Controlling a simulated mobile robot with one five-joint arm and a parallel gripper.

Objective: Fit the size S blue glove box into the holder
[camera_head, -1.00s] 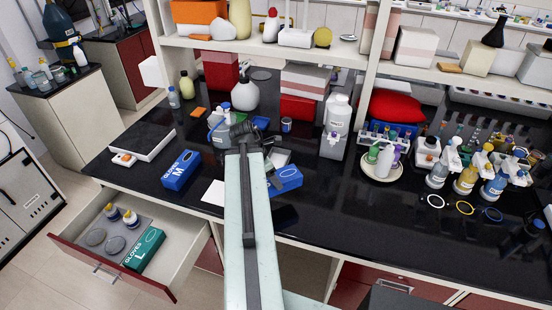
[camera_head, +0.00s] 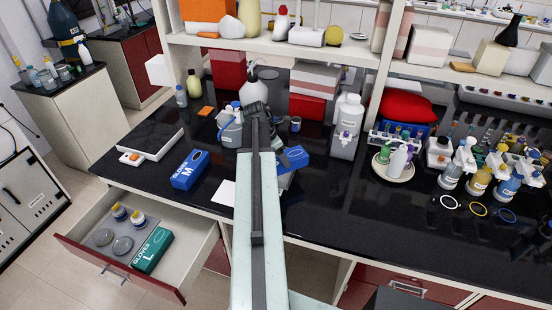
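A blue glove box (camera_head: 293,158) shows just right of my arm's far end, tilted in the picture, its left part hidden by the arm. Its size letter cannot be read. My gripper (camera_head: 276,156) is mostly hidden behind my arm; a dark part of it shows against the box's left side. The box has moved along with it, so it appears shut on the box. A grey piece (camera_head: 285,180), perhaps the holder, shows just below the box in the picture, largely covered. Whether box and holder touch cannot be told.
A blue M glove box (camera_head: 189,170) and a white sheet (camera_head: 224,193) lie left of my arm. A green L glove box (camera_head: 152,250) lies in the open drawer (camera_head: 190,262). The counter front right is clear.

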